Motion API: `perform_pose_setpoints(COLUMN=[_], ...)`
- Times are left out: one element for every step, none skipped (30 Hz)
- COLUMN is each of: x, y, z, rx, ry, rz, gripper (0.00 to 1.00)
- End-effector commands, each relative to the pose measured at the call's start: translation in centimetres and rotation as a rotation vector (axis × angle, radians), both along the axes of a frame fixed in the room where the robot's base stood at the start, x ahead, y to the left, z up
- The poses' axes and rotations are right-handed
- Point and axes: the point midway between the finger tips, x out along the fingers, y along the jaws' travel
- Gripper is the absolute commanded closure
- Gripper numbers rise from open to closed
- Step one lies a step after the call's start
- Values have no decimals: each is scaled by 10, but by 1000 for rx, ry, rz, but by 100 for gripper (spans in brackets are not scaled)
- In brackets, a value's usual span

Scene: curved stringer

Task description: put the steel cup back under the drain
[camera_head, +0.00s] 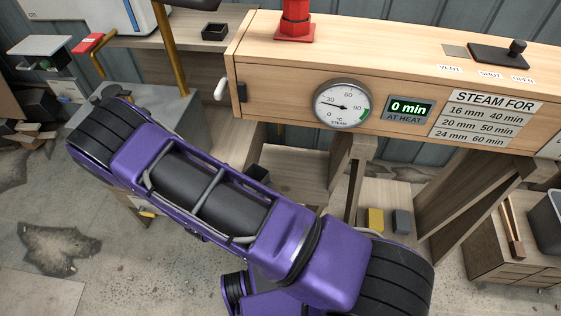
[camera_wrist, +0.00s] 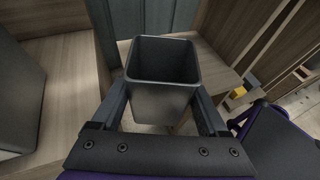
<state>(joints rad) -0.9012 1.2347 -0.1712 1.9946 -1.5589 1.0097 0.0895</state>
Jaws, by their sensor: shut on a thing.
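The steel cup (camera_wrist: 163,98) is a dark grey, square, open-topped vessel in the middle of the wrist view. It looks empty and roughly upright. My gripper (camera_wrist: 162,106) is shut on it, with one finger against each side. In the head view my purple arm hides the gripper. A small dark edge shows just behind the arm, below the wooden steam box (camera_head: 300,95); I cannot tell for sure that it is the cup. The drain cannot be made out in either view.
The steam box carries a dial (camera_head: 342,104) and a display (camera_head: 409,109) reading 0 min. A yellow block (camera_head: 375,220) and a grey block (camera_head: 402,221) lie on a low shelf beneath it. Wooden trestle legs (camera_head: 357,175) stand close by. A grey bin (camera_head: 545,222) is at right.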

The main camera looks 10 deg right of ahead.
Motion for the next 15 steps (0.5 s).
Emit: perform_pose_setpoints(x=[10, 16, 24, 30, 35, 43, 48, 54, 60, 65, 69, 74, 76, 79, 81], y=[-12, -17, -25, -31, -37, -44, -50, -55, -62, -66, -69, -74, -77, -79, -81], z=[0, 0, 0, -1, -1, 0, -1, -1, 0, -1, -1, 0, 0, 0, -1], rx=[-1, -1, -1, 0, 0, 0, 0, 0, -1, 0, 1, 0, 0, 0, 0], ry=[-2, -2, -2, -2, -3, -3, -2, -1, -2, -1, -1, -1, -1, -1, 0], rz=[-4, -6, -5, -5, -5, -4, -5, -4, -4, -3, -3, -1, -1, -1, 0], gripper=[98, 98, 98, 98, 98, 98, 98, 98, 98, 98, 98, 98, 98, 98, 98])
